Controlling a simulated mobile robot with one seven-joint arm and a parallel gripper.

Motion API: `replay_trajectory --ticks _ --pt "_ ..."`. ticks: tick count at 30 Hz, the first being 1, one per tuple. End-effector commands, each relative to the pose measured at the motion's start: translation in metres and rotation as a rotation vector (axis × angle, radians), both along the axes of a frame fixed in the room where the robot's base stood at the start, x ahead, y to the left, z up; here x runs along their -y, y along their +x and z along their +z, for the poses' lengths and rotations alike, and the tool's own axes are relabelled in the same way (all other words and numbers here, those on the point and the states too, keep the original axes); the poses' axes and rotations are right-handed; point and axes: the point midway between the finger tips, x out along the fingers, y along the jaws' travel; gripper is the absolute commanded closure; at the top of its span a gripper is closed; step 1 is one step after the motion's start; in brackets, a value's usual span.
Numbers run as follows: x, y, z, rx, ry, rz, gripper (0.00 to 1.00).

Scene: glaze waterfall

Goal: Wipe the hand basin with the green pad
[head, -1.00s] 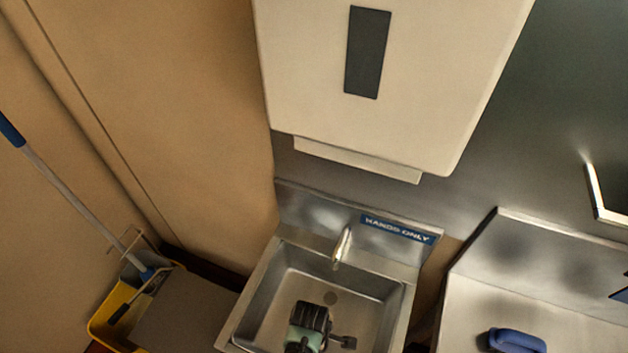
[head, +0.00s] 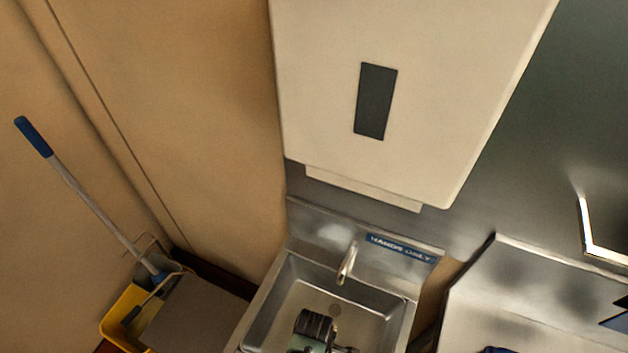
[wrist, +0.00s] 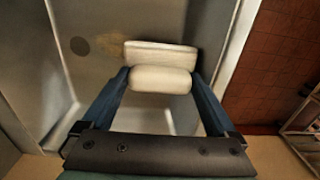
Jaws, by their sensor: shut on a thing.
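The steel hand basin (head: 300,300) is at the bottom middle of the head view, with a tap (head: 347,263) at its back and a round drain (head: 335,310). The drain also shows in the wrist view (wrist: 80,45), with a faint brownish mark (wrist: 117,44) beside it. My gripper (wrist: 160,78) is over the basin, its two blue-grey fingers shut on a pale pad (wrist: 160,52). The pad looks cream, not green, here. I cannot tell whether it touches the basin floor. In the head view my own wrist hides the pad and part of the basin.
A white dispenser (head: 420,100) hangs above the basin. A yellow mop bucket (head: 116,318) with a blue-handled mop (head: 95,208) stands at left. A steel counter (head: 470,315) is at right, with a blue object (head: 497,350) cut off by the frame edge.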

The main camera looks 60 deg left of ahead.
Motion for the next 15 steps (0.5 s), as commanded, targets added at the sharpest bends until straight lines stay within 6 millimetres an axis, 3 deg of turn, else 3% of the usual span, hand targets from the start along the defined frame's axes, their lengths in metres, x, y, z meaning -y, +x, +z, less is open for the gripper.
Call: replay_trajectory --ticks 3,15 --pt "0.0 0.0 0.0124 0.0 0.0 0.0 0.51" --pt "-0.0016 0.0025 0.0168 0.007 0.004 0.0 0.51"
